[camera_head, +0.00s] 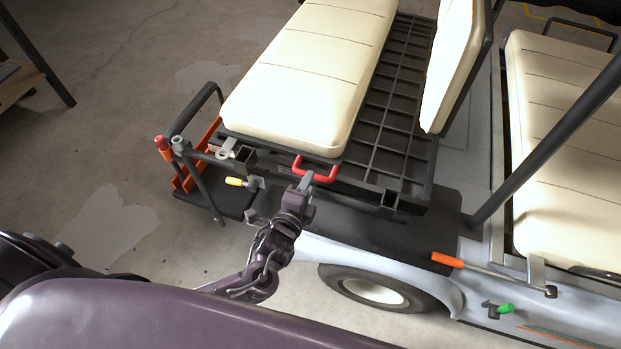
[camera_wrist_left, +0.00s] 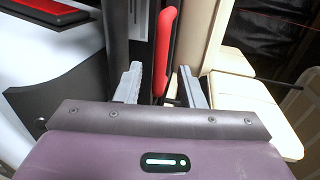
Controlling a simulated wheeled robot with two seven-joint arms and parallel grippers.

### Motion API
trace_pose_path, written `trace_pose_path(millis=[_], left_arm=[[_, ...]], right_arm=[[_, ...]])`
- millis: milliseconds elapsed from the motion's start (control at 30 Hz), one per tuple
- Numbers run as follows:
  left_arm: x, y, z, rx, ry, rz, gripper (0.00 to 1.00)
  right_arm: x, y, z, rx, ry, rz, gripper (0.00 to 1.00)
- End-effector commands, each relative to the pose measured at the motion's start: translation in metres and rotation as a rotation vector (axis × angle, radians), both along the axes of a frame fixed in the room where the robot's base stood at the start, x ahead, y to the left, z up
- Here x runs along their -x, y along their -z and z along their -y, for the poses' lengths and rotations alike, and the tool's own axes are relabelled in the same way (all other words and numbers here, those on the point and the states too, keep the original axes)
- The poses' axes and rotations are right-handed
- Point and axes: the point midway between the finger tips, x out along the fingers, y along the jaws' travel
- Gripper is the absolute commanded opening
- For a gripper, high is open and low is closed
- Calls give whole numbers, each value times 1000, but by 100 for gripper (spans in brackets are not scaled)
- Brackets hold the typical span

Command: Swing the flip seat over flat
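The flip seat (camera_head: 305,75) is a cream cushion on a dark frame, lying roughly level at the back of the cart. A black ribbed deck (camera_head: 395,110) is bare to its right. A red handle (camera_head: 316,172) sticks out at the seat's near edge; it also shows in the left wrist view (camera_wrist_left: 164,45). My left gripper (camera_head: 306,183) is at this handle. In the left wrist view its two fingers (camera_wrist_left: 161,88) stand apart, with the red bar between them and gaps beside it. It is not closed on the bar. My right gripper is not in view.
A cream backrest (camera_head: 453,65) stands upright right of the deck. A yellow-tipped lever (camera_head: 236,182), a red-tipped lever (camera_head: 163,147) and a black footrest frame (camera_head: 205,100) are at the left end. An orange-gripped lever (camera_head: 447,260) and a dark roof post (camera_head: 545,140) are at the right.

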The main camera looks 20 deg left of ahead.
Motion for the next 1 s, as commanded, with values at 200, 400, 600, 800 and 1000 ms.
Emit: trace_pose_path(millis=[200,400,600,800,1000], left_arm=[[-24,5,1,2,0,1,35],[-28,6,1,2,0,-1,35],[-28,6,1,2,0,-1,26],[-28,6,1,3,-1,-1,0],[-28,6,1,3,-1,-1,0]], right_arm=[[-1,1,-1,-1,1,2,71],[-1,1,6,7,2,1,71],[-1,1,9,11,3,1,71],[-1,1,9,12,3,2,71],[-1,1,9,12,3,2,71]])
